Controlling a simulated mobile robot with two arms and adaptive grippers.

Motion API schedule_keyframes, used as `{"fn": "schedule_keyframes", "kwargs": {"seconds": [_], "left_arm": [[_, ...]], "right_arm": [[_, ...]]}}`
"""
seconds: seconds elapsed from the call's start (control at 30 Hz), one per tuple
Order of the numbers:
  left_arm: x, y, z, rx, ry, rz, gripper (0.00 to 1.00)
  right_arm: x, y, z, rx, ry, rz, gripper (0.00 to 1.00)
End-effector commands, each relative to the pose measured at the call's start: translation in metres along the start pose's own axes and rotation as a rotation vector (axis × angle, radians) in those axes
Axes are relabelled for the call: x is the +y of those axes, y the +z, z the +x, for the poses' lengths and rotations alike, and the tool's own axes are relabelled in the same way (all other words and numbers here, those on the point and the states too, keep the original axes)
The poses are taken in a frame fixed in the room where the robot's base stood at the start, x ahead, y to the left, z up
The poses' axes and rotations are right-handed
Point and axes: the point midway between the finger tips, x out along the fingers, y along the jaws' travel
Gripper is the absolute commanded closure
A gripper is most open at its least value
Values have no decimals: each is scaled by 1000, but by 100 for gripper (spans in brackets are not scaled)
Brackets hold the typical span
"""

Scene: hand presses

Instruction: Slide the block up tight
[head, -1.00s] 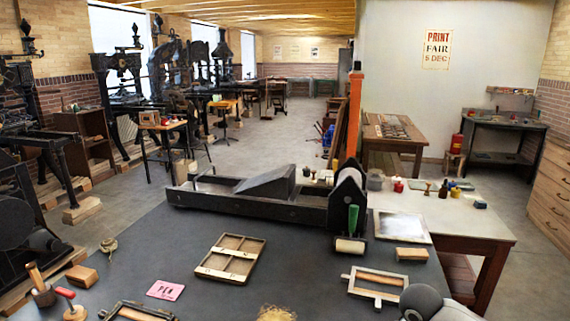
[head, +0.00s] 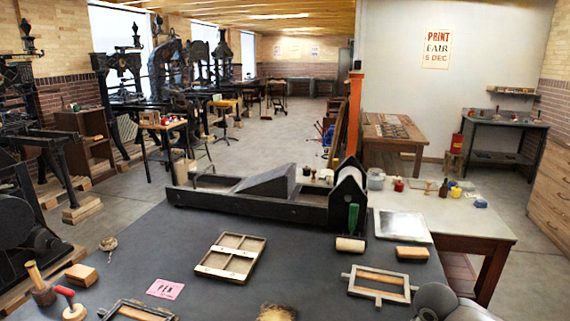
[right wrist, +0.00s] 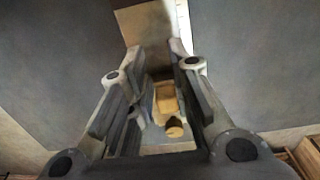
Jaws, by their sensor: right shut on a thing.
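Two wooden blocks lie on the dark table in the head view, one at the left (head: 82,276) and one at the right (head: 411,253). A chase-like frame (head: 407,291) at the right has a wooden piece inside it; another (head: 108,311) is cut off at the bottom edge. I cannot tell which block the task means. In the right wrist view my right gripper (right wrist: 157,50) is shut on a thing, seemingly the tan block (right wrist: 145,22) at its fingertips. A smaller tan piece (right wrist: 165,97) shows between the fingers. My left gripper is not in view.
A long dark press bed (head: 260,208) crosses the table's far side, with a green-handled roller (head: 350,244) before it. The table's middle is mostly clear.

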Motion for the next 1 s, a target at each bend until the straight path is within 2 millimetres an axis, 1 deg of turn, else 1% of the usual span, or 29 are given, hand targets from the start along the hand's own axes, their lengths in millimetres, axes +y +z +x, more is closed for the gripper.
{"fn": "schedule_keyframes", "kwargs": {"seconds": [0.03, 0.2, 0.8, 1.0], "left_arm": [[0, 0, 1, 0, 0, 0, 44], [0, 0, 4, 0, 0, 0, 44], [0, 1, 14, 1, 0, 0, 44], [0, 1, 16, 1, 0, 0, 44]], "right_arm": [[0, -5, 0, 3, -1, 2, 100], [-1, -15, 1, 3, -1, 3, 100], [0, -51, 1, 1, 0, 2, 100], [0, -58, 0, 1, 0, 2, 100]]}}
